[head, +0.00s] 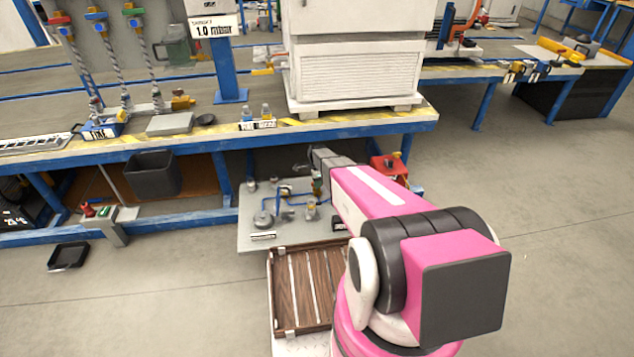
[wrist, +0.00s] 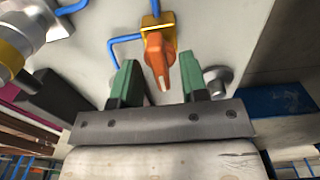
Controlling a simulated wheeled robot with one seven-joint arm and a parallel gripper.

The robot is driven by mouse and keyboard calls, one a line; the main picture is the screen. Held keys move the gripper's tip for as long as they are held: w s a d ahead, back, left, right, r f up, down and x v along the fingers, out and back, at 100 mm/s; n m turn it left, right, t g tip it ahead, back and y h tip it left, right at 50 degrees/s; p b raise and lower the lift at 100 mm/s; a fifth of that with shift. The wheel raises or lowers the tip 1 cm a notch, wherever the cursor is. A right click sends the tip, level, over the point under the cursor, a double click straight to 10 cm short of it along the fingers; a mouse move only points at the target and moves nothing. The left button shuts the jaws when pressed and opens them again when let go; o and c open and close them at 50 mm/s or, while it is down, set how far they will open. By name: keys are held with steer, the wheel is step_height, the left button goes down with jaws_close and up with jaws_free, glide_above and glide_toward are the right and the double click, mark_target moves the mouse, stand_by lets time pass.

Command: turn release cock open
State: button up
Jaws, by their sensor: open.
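An orange cock handle (wrist: 156,58), seemingly the release cock, sits on a yellow mount (wrist: 158,24) on a pale panel (wrist: 95,70) with blue pipes. My gripper (wrist: 158,72) is open in the wrist view. Its green fingertips stand either side of the handle, with a gap visible on both sides. The handle points down in the picture, toward the gripper, with a pale mark at its end. In the head view the panel (head: 250,236) lies below the bench, and my arm hides part of it. I cannot pick out the orange handle there.
A round metal fitting (wrist: 218,76) is close beside the right finger. A yellow-and-metal fitting (wrist: 18,45) is at the wrist view's left. In the head view, the workbench edge (head: 340,128) is above the panel. A slatted wooden pallet (head: 300,285) lies in front of it.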

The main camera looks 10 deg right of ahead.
jaws_close()
steer(key=shift+n, duration=0.3)
steer(key=n, duration=0.3)
steer(key=shift+n, duration=0.3)
steer(key=n, duration=0.4)
steer(key=shift+n, duration=0.3)
steer(key=n, duration=0.4)
steer(key=shift+n, duration=2.5)
